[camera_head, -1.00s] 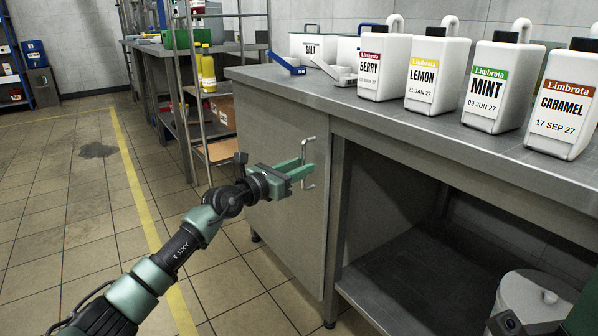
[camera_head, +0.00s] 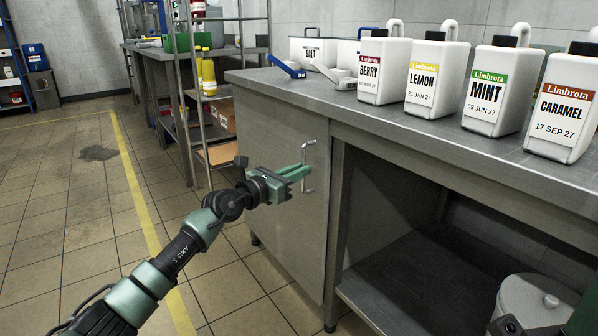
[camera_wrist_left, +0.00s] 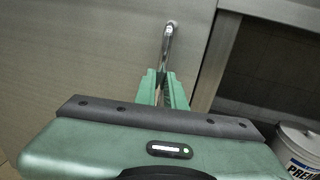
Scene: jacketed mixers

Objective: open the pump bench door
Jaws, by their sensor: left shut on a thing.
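The pump bench door (camera_head: 275,215) is a flat grey panel at the left end of the metal bench and looks closed. Its upright metal bar handle (camera_head: 308,160) is near the door's right edge. My left gripper (camera_head: 303,172) is shut on the handle, around its middle to lower part. In the left wrist view, the green fingers (camera_wrist_left: 165,88) are on either side of the handle (camera_wrist_left: 168,42), whose upper end shows beyond them; the lower part is hidden. My right gripper's fingers are not seen; dark and green parts show at the bottom right corner.
The bench top (camera_head: 400,118) carries several labelled white jugs, such as the Mint jug (camera_head: 493,85). Right of the door is an open bay with a lidded bucket (camera_head: 535,297). A wheeled rack (camera_head: 205,110) stands behind left. The tiled floor (camera_head: 70,215) left of the door is clear.

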